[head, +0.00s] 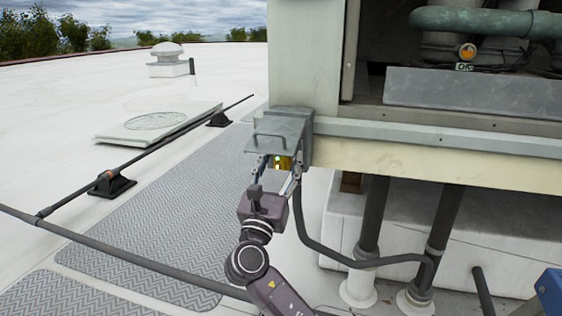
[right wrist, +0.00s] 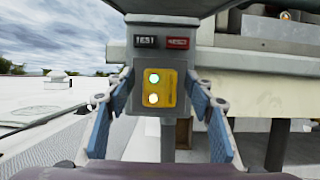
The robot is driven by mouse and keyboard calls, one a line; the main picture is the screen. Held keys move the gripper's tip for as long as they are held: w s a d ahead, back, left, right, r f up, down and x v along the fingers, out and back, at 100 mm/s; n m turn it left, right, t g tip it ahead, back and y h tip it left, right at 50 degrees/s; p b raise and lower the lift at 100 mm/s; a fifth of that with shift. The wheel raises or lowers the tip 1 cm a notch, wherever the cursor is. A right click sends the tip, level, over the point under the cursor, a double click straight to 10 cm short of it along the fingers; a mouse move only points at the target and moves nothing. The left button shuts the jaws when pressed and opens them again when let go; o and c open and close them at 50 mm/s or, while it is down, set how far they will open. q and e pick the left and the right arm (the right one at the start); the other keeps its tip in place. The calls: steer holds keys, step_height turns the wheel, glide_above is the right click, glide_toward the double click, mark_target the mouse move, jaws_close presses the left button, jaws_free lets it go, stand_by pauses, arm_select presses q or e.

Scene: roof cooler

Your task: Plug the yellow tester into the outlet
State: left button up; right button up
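The yellow tester (right wrist: 166,88) sits against the grey face of the outlet box (right wrist: 147,128), with two lit lights on its front. In the head view the tester (head: 282,163) shows small beneath the raised grey cover (head: 278,133). My right gripper (right wrist: 158,92) is open, its blue-padded fingers on either side of the tester with a visible gap on each side. It also shows below the cover in the head view (head: 277,168). The tester's prongs and the outlet slots are hidden. My left gripper is in neither view.
A black and a red button (right wrist: 177,43) sit above the tester. Conduit and dark pipes (head: 371,215) stand right of my arm. A long rod (head: 150,150) on black supports and grey walkway mats (head: 165,210) lie on the roof at left.

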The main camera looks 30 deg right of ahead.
steer(key=shift+s+a+f, duration=0.1)
steer(key=shift+s+a+f, duration=0.15)
steer(key=shift+a, duration=0.1)
steer(key=v, duration=1.1)
